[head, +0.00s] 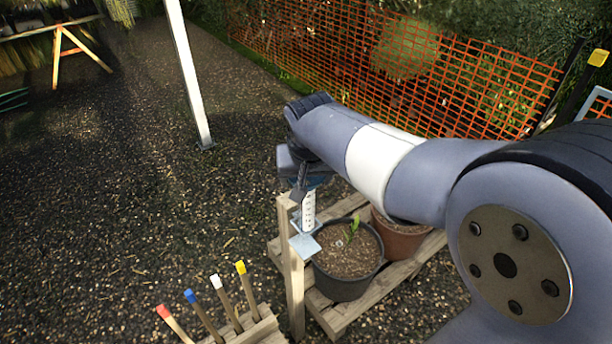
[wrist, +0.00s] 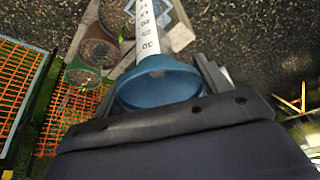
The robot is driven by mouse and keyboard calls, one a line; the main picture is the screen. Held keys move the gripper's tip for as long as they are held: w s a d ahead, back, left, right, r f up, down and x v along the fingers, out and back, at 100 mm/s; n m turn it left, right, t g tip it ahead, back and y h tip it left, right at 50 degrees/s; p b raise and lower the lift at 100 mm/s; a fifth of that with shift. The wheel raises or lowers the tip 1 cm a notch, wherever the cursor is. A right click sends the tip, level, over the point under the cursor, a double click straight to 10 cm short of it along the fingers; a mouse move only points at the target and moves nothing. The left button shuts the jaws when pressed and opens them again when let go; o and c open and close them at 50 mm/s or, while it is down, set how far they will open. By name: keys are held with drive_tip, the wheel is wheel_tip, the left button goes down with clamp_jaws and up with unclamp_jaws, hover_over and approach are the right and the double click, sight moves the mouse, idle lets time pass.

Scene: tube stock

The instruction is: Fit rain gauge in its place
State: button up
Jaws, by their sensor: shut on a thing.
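The rain gauge is a white tube with a black number scale (head: 308,212) and a blue funnel top (wrist: 160,84). My gripper (head: 304,184) is shut on the blue top, with a dark finger on each side of it in the wrist view. The tube hangs roughly upright beside a wooden post (head: 291,270) in the head view. A pale blue-grey bracket (head: 304,246) is fixed to the post, just below the tube's lower end. It also shows near the top of the wrist view (wrist: 178,14). I cannot tell whether the tube's end is inside the bracket.
A black pot with a seedling (head: 345,285) and a brown pot (head: 400,241) stand on a wooden pallet (head: 340,322) right of the post. Several colour-tipped stakes (head: 225,300) stand at front left. A white pole (head: 188,75) rises behind. Open gravel lies left.

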sight(306, 205)
drive_tip(key=shift+f+b, duration=0.9)
drive_tip(key=shift+f, duration=0.55)
drive_tip(key=shift+f+b, duration=1.2)
drive_tip(key=shift+f, duration=0.3)
drive_tip(key=shift+f+b, duration=1.25)
drive_tip(key=shift+f, duration=0.2)
drive_tip(key=o, duration=1.1)
drive_tip(key=shift+o, duration=0.2)
drive_tip(key=shift+r, duration=0.1)
